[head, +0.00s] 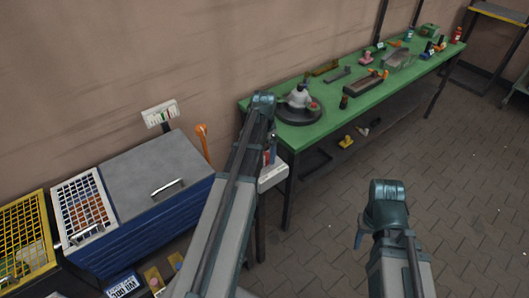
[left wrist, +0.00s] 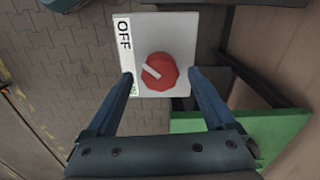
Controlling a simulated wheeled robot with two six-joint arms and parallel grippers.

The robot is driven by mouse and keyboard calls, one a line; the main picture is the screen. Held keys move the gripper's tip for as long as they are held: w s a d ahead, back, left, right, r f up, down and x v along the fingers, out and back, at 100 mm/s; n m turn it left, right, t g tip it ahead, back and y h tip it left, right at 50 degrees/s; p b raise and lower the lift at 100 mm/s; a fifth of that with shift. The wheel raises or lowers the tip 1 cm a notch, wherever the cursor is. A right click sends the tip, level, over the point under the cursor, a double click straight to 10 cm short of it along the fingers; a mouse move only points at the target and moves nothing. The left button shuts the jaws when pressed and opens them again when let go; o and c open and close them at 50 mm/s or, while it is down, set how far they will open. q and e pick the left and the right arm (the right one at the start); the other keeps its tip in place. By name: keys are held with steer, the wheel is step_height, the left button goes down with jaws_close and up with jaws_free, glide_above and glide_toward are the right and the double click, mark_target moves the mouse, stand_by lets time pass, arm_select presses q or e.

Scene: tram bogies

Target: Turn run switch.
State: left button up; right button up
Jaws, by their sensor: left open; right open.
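The run switch is a red round knob (left wrist: 158,72) with a white bar on it, set on a white plate (left wrist: 180,25). The plate has a black "OFF" label at its upper left and a small green marking at its lower left. The bar slants up toward the left. My left gripper (left wrist: 159,77) is open, with one finger on each side of the knob; I cannot tell whether they touch it. In the head view my left gripper (head: 271,152) is above the white switch box (head: 273,177), and the knob is hidden. My right gripper (head: 360,234) is open and away from the switch, only partly seen.
A green workbench (head: 330,118) with several parts on it stands behind the switch. A blue chest with a grey lid (head: 150,165) stands at the left, beside white-grid and yellow-grid bins (head: 22,240). The paved floor (head: 470,190) at the right is clear.

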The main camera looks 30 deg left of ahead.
mark_target(265, 155)
arm_select(q)
step_height(265, 155, up, 14)
steer(key=p, duration=1.3)
steer(key=shift+f, duration=0.25)
steer(key=s+d+f+b, duration=0.2)
steer(key=s+d, duration=0.3)
steer(key=d, duration=0.5)
steer(key=s+d+f+b, duration=0.2)
steer(key=s+d, duration=0.4)
steer(key=d, duration=0.4)
steer(key=s+d+f+y+b, duration=0.1)
steer(key=s+d, duration=0.4)
steer(key=d, duration=0.5)
steer(key=shift+s+f+b, duration=0.4)
steer(key=shift+f+b, duration=0.4)
steer(key=shift+b, duration=0.05)
